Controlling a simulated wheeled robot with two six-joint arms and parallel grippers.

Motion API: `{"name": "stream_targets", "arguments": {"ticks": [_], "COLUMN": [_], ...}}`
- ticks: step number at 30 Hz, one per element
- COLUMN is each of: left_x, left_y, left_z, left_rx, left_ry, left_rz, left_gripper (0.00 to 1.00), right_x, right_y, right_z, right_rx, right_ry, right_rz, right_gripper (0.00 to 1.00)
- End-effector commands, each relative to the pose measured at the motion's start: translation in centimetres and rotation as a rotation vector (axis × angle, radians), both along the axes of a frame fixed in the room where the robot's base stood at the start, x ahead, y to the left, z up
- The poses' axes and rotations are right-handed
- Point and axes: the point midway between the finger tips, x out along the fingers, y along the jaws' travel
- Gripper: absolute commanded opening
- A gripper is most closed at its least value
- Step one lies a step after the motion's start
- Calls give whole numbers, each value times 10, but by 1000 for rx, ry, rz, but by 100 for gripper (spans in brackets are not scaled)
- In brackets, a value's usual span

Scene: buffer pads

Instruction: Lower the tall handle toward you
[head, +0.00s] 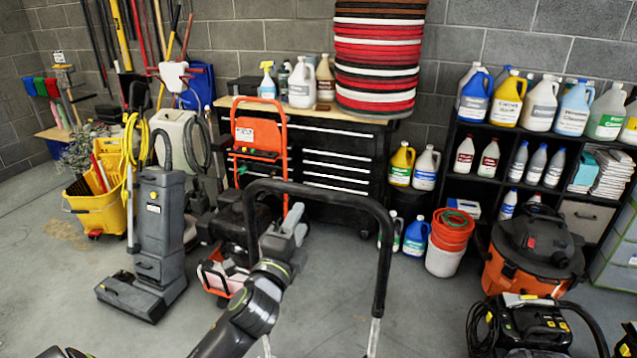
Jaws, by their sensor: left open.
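The tall handle (383,270) is a black upside-down U-shaped bar standing upright in the middle of the head view. Its right leg runs down to a pale metal tube at the bottom edge; the lower part of its left leg is hidden behind my arm. My left gripper (297,222) is grey, open and empty. It appears within the handle's outline, below the top bar and close to the left leg; I see no grip on the bar. The handle's base lies below the picture. My right gripper is not in view.
An orange-framed machine (283,140) stands behind the handle, and a grey upright floor machine (160,225) to the left. An orange wet vacuum (525,275) and a black-and-yellow machine (530,325) stand at the right. Bare floor (430,310) lies right of the handle.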

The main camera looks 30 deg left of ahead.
Motion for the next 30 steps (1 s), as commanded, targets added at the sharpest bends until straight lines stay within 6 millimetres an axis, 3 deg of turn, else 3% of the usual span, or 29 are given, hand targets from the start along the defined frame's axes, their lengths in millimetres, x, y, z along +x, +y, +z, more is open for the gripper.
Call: {"name": "stream_targets", "arguments": {"ticks": [6, 15, 21, 30], "left_x": [43, 91, 109, 114], "left_y": [10, 22, 26, 27], "left_z": [12, 20, 23, 23], "left_rx": [0, -1, -1, -2], "left_ry": [0, 1, 1, 1], "left_rz": [0, -1, -1, -1], "left_gripper": [47, 47, 47, 47], "right_x": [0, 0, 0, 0], "right_y": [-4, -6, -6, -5], "right_z": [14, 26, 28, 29], "right_rx": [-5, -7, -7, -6], "right_ry": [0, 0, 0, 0], "right_rz": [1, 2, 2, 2], "right_gripper": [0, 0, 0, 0]}}
